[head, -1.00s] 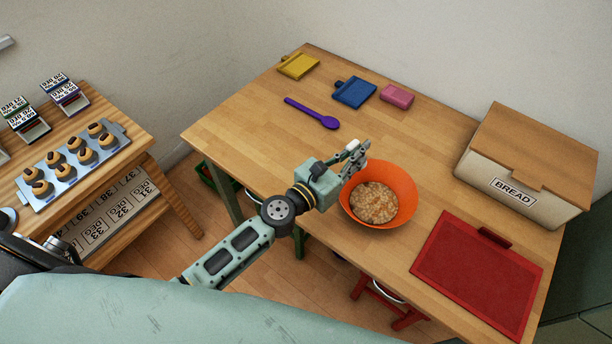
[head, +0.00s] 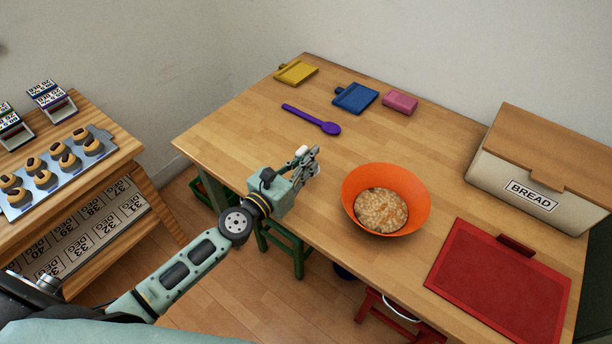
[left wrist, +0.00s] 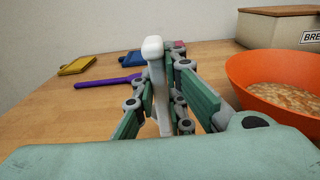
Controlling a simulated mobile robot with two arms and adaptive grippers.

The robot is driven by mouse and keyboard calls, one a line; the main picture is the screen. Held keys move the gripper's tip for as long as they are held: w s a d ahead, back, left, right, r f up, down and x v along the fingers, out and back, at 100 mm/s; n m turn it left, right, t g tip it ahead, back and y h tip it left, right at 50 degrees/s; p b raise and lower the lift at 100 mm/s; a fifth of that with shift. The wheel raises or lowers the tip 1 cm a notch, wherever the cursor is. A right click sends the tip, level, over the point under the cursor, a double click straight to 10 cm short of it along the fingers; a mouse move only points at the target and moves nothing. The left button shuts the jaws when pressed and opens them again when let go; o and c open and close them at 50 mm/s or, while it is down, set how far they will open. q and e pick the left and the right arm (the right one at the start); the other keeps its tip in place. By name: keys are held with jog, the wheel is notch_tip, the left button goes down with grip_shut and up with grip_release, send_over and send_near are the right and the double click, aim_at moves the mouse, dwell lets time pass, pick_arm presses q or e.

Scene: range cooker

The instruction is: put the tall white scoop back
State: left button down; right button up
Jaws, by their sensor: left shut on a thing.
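The tall white scoop (left wrist: 154,62) is upright between the fingers of my left gripper (left wrist: 160,105) in the left wrist view. My left gripper (head: 303,170) is shut on it, above the table's front-left part. In the head view only a small white end of the scoop (head: 301,151) shows; the fingers hide the rest. I cannot tell whether its lower end touches the table. The orange bowl (head: 352,182) with grainy food stands to the right of the gripper, apart from it. My right gripper is not in view.
A purple spoon (head: 310,118) lies behind the gripper on the wooden table (head: 235,130). Yellow (head: 296,72), blue (head: 355,97) and pink (head: 400,102) items lie along the back. A bread box (head: 530,195) and red board (head: 490,285) are at the right. The table's left part is clear.

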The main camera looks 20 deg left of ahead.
pick_arm(q)
jog(key=shift+f+b, duration=1.75)
jog(key=shift+f, duration=0.15)
jog(key=shift+f, duration=0.25)
jog(key=c, duration=1.8)
grip_release()
jog(key=shift+r, duration=0.1)
jog(key=shift+r, duration=0.1)
